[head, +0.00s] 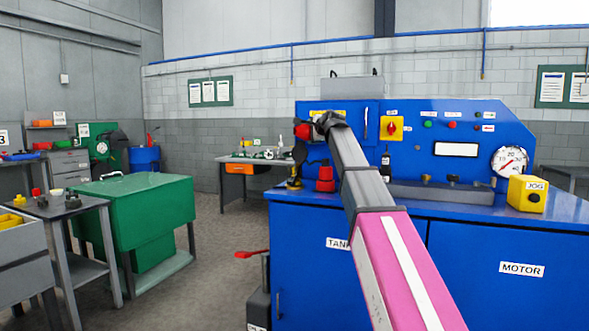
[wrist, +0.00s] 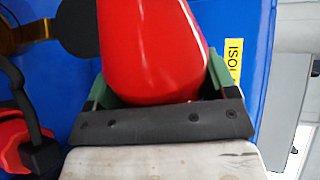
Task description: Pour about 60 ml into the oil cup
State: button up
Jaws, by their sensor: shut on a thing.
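My gripper (wrist: 160,95) is shut on a red container (wrist: 152,45), with a green finger on each side of it. In the head view the gripper (head: 318,124) is at the far end of my arm, and the red container (head: 303,131) is raised above the blue bench top. The container's mouth and contents are not visible. An amber, see-through thing (wrist: 25,32), possibly the oil cup, shows at the upper left of the wrist view. A small dark and yellow thing (head: 294,178) stands on the bench's left end; I cannot tell whether it is the cup.
A blue panel with switches stands behind. A green cabinet (head: 135,205) is at left.

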jog(key=shift+r, duration=0.15)
jog(key=shift+a+n+h, duration=0.1)
jog(key=shift+n+h, duration=0.2)
jog(key=shift+n, duration=0.2)
dwell(0.4)
jog(key=shift+w+d, duration=0.25)
jog(key=shift+d, duration=0.35)
jog(key=shift+d+f+n, duration=0.1)
jog(key=shift+f+n, duration=0.1)
jog(key=shift+n, duration=0.2)
dwell(0.9)
jog(key=shift+r, duration=0.15)
dwell(0.8)
